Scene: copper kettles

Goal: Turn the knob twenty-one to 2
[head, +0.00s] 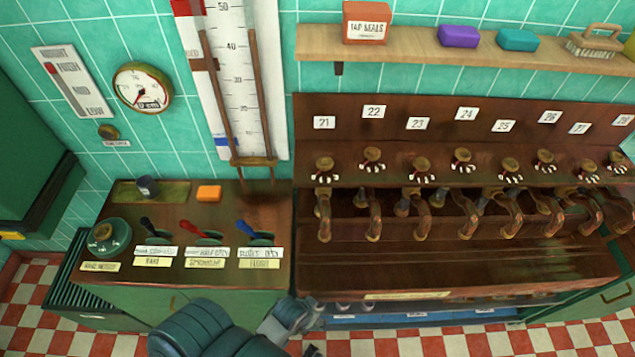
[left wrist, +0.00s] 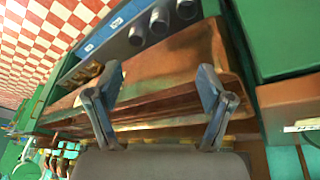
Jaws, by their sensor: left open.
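Knob twenty-one (head: 322,163) is a brownish round knob on the dark wooden panel, at the left end of a row of similar knobs. The white label 21 (head: 323,122) is above it, and a copper spout (head: 323,215) hangs below. White marks surround the knob, but its setting is too small to read. My left arm comes in at the bottom of the head view, low in front of the counter and well apart from the knob. My left gripper (left wrist: 158,105) shows in the left wrist view with its two fingers spread and nothing between them. My right gripper is not in view.
Other numbered knobs and copper spouts stand close to the right. A shelf (head: 440,48) with boxes runs above the panel. A side counter (head: 225,220) at left holds coloured levers. The wooden trough (head: 450,265) below the spouts is bare.

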